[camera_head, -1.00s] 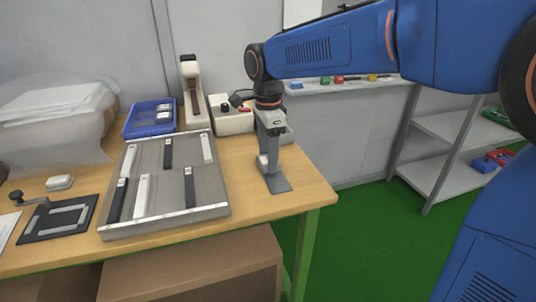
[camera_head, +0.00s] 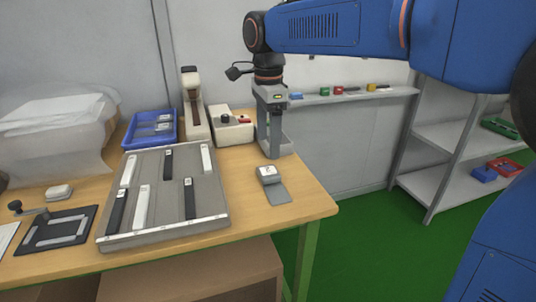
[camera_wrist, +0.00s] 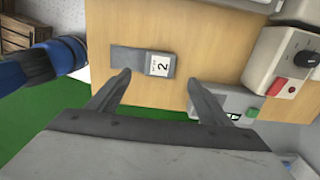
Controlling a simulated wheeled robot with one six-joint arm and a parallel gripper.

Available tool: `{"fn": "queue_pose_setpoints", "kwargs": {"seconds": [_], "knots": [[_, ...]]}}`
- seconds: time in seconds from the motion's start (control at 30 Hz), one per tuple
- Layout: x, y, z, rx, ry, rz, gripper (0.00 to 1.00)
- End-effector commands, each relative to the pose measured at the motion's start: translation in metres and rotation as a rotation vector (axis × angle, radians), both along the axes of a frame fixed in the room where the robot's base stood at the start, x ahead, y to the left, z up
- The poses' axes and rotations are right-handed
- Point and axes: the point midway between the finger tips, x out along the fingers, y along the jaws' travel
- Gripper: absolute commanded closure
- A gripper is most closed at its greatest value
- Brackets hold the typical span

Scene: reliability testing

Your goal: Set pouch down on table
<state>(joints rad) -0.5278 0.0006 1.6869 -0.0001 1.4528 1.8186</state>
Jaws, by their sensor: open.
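The grey pouch (camera_head: 274,186) lies on the wooden table (camera_head: 315,200) near its right end. It also shows in the wrist view (camera_wrist: 143,61), lying flat, with a white label marked "2" at one end. My gripper (camera_head: 272,150) is above and behind the pouch in the head view. In the wrist view my gripper (camera_wrist: 160,85) has its two fingers spread wide, with nothing between them. The pouch lies beyond the fingertips, apart from them.
A grey tray with dark and white strips (camera_head: 215,220) lies left of the pouch. A white device with a red button (camera_head: 232,128), a tall cream device (camera_head: 194,105) and a blue bin (camera_head: 130,140) stand behind. The table's right edge is close to the pouch.

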Motion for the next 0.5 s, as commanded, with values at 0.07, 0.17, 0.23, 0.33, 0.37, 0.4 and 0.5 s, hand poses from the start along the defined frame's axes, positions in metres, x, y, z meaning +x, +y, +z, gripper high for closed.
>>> {"fn": "queue_pose_setpoints", "kwargs": {"seconds": [0.07,0.17,0.23,0.33,0.37,0.4,0.5], "knots": [[0.0,0.0,0.013,0.002,-0.002,0.0,0.27],[0.0,0.0,0.024,0.0,-0.001,0.0,0.27],[0.0,0.0,0.029,0.0,0.0,0.0,0.27],[0.0,0.0,0.033,0.0,0.001,0.0,0.27],[0.0,0.0,0.034,0.0,0.001,0.0,0.27],[0.0,0.0,0.034,0.0,0.001,0.0,0.27],[0.0,-0.001,0.035,0.0,0.0,0.001,0.27]]}}
